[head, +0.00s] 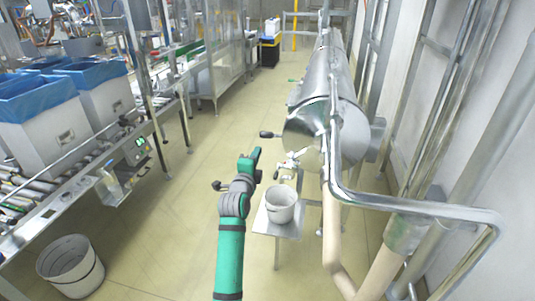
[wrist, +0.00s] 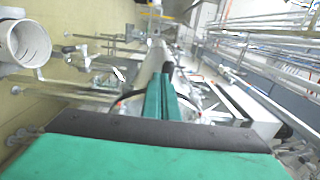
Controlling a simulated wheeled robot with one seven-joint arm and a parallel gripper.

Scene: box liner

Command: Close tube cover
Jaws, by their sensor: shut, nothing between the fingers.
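A large shiny steel tube (head: 332,82) lies level on the right, running away from me. Its rounded near end (head: 302,138), where the cover seems to be, faces me and has a black-knobbed handle (head: 268,134) sticking out to the left. I cannot tell the cover's edge or how far it stands open. My green gripper (head: 254,156) is left of this end and a little below the knob, apart from it. In the wrist view my two green fingers (wrist: 162,100) are together and empty, pointing along a blurred run of metal parts.
A white bucket (head: 281,206) stands on a small metal table (head: 263,226) below the tube end. Steel pipes (head: 420,209) block the right side. A conveyor (head: 60,195) with blue-lined boxes is on the left, near a floor bucket (head: 70,266). The floor between is clear.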

